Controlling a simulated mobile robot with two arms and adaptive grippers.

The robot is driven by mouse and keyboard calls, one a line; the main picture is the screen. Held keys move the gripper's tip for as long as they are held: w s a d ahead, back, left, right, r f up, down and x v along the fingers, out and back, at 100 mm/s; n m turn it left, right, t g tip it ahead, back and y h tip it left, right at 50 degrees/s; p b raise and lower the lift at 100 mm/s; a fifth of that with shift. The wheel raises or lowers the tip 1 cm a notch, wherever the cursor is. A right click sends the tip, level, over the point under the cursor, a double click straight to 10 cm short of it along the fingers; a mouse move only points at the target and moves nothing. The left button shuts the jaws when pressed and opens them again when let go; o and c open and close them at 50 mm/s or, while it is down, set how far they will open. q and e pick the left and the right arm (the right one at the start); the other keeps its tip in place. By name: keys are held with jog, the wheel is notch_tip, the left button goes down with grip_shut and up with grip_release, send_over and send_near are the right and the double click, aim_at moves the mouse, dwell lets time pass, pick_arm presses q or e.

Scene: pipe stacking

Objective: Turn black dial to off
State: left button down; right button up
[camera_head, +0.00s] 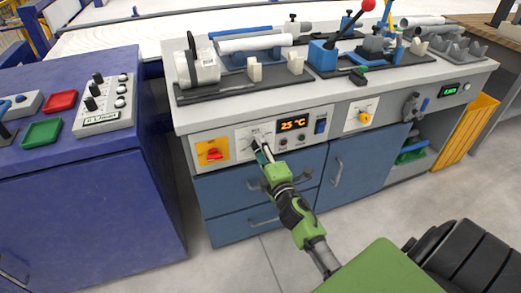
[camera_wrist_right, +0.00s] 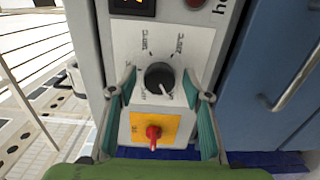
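The black dial (camera_wrist_right: 160,77) sits on a white plate with printed marks, in the middle of the right wrist view. A white pointer line on it points down and slightly right in that view. My right gripper (camera_wrist_right: 160,84) is open, with one teal finger on each side of the dial. A gap shows between each finger and the dial, and nothing is held. In the head view my right gripper (camera_head: 262,153) is at the white plate (camera_head: 242,143) on the bench front and partly covers the dial. My left gripper is not in view.
A red switch on a yellow plate (camera_head: 214,153) is left of the dial plate. A yellow knob (camera_head: 364,118) is further right. Blue drawers (camera_head: 233,195) with protruding handles lie below.

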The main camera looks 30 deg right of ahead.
jog(key=v, duration=1.2)
